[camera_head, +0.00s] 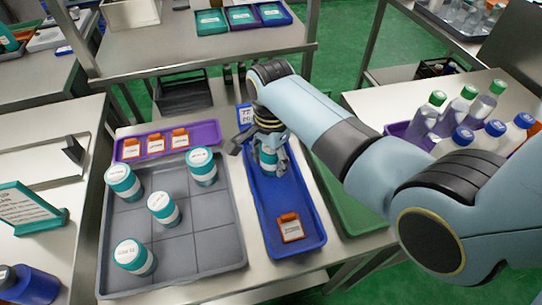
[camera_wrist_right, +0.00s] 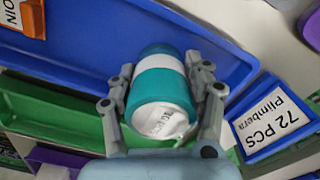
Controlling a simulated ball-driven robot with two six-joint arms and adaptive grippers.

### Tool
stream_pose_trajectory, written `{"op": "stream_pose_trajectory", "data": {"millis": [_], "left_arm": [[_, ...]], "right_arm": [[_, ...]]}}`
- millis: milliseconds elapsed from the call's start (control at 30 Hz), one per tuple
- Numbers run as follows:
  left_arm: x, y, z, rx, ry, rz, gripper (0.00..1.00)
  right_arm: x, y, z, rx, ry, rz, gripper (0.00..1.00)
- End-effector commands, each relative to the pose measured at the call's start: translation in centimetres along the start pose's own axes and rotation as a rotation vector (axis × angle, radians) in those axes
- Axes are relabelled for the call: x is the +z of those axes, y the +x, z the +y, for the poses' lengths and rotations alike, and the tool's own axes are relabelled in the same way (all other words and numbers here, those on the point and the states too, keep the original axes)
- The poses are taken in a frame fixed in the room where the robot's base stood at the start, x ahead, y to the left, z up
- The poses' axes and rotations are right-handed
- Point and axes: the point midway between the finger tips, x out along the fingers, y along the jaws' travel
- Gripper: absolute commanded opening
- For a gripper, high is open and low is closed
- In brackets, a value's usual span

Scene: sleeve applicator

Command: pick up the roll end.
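A teal and white roll end (camera_head: 268,161) is in the blue tray (camera_head: 285,195), below my right gripper (camera_head: 266,150). The right wrist view shows the roll end (camera_wrist_right: 163,90) between the two fingers of my right gripper (camera_wrist_right: 162,66), one finger along each side. The fingers are very close to its sides, but I cannot tell whether both press on it. Its white labelled cap faces the wrist camera. Several similar teal and white rolls, one of them near the middle (camera_head: 163,208), stand on the grey tray (camera_head: 190,233). My left gripper is not in view.
A green tray (camera_head: 337,203) is to the right. Bottles with green and blue caps (camera_head: 463,103) stand farther right.

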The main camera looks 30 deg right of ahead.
Motion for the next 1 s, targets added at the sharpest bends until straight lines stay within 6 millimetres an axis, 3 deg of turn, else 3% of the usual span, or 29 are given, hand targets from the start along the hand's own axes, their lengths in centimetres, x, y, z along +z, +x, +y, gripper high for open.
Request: {"op": "stream_pose_trajectory", "data": {"millis": [33, 233, 567, 833, 1000], "left_arm": [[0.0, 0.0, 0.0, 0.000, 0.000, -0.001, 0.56], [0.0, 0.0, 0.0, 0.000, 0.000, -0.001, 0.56], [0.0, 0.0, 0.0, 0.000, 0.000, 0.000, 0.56], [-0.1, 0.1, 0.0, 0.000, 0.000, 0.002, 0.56], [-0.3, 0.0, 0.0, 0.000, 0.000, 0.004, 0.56]], "right_arm": [[0.0, 0.0, 0.0, 0.000, 0.000, 0.000, 0.42], [0.0, 0.0, 0.0, 0.000, 0.000, 0.000, 0.15], [0.0, -0.4, -0.1, -0.002, 0.000, 0.000, 0.15], [0.0, -4.2, -0.1, -0.005, 0.000, 0.001, 0.15], [-2.4, -6.3, 3.2, -0.001, 0.002, 0.005, 0.15]]}}
